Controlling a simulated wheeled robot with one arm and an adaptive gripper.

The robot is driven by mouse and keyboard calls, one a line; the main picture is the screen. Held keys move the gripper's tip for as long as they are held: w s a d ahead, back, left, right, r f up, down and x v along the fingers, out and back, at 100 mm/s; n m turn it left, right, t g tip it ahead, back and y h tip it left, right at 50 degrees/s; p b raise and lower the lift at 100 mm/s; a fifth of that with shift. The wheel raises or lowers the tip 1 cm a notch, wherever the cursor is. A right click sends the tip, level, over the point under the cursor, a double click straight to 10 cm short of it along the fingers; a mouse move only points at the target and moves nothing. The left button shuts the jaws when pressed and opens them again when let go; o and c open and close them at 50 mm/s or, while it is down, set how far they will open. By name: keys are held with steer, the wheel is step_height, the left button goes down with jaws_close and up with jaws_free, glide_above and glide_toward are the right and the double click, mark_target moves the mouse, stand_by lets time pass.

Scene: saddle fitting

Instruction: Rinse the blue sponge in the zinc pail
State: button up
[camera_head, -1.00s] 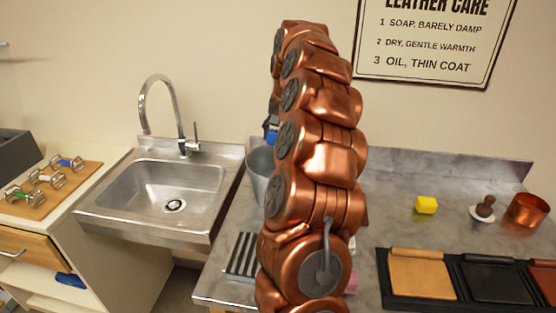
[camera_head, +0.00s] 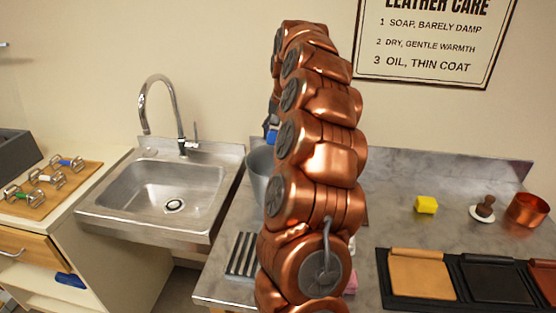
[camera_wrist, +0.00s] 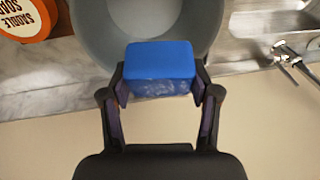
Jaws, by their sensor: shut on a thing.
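The blue sponge (camera_wrist: 160,62) is between the two fingertips of my gripper (camera_wrist: 160,84) in the wrist view, and the gripper is shut on it. A small blue part of the sponge also shows beside my arm in the head view (camera_head: 271,136). The grey zinc pail (camera_wrist: 95,28) is behind the sponge in the wrist view, its opening partly covered by it. In the head view the pail (camera_head: 260,170) stands on the counter right of the sink, half hidden by my arm. The sponge appears above the pail's rim area; its exact height is unclear.
An orange saddle soap tin (camera_wrist: 45,25) is beside the pail. The steel sink (camera_head: 165,192) with a tall faucet (camera_head: 160,105) is left.

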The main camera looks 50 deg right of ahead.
mark_target(278, 131)
steer(key=shift+r, duration=0.1)
steer(key=shift+r+p, duration=0.7)
steer(key=shift+r, duration=1.2)
